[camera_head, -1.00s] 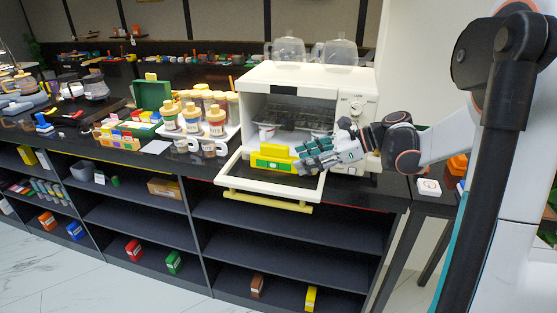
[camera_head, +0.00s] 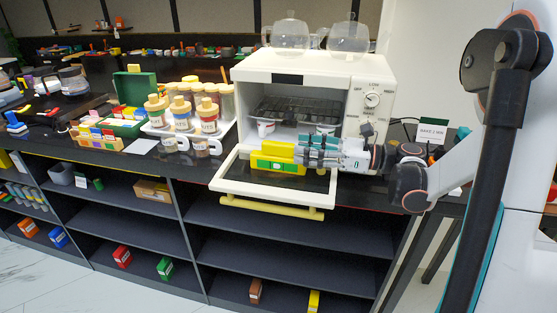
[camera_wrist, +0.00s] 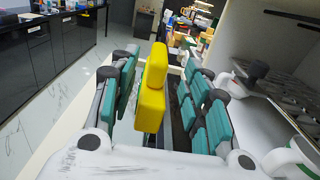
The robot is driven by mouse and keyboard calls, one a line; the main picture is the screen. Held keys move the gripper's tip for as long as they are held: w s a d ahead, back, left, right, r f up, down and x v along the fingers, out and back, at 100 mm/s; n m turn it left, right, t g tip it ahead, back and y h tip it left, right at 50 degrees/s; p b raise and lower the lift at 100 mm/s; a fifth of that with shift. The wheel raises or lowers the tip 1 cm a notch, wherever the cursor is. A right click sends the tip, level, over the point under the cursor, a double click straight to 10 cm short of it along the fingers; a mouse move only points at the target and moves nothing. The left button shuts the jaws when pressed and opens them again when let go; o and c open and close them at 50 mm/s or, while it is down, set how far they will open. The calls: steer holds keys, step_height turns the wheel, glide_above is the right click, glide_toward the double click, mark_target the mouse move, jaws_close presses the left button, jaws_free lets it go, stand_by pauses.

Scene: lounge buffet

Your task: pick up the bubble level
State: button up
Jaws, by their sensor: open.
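The bubble level is a yellow block with a green window, and it lies on the lowered door of the toaster oven in the head view (camera_head: 277,158). In the wrist view the yellow level (camera_wrist: 152,90) stands between the two rows of teal finger pads, with a visible gap on each side. My gripper (camera_head: 308,152) is at the right end of the level, and in the wrist view its open fingers (camera_wrist: 160,92) straddle it. The level's lower part is hidden in the wrist view.
The white toaster oven (camera_head: 313,75) stands open behind, with a rack and a white mug (camera_head: 266,127) inside. Its door (camera_head: 265,188) juts over the counter edge. Jars (camera_head: 182,113) and mugs (camera_head: 201,147) stand to the left. Glass pots (camera_head: 291,36) sit on top.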

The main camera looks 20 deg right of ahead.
mark_target(279, 143)
steer(key=shift+r+b+x, duration=0.15)
steer(key=shift+b+x, duration=0.15)
steer(key=shift+x, duration=1.6)
steer(key=shift+r+b+x, duration=0.2)
steer(key=shift+b+x, duration=0.05)
steer(key=shift+x, duration=1.6)
jaws_close()
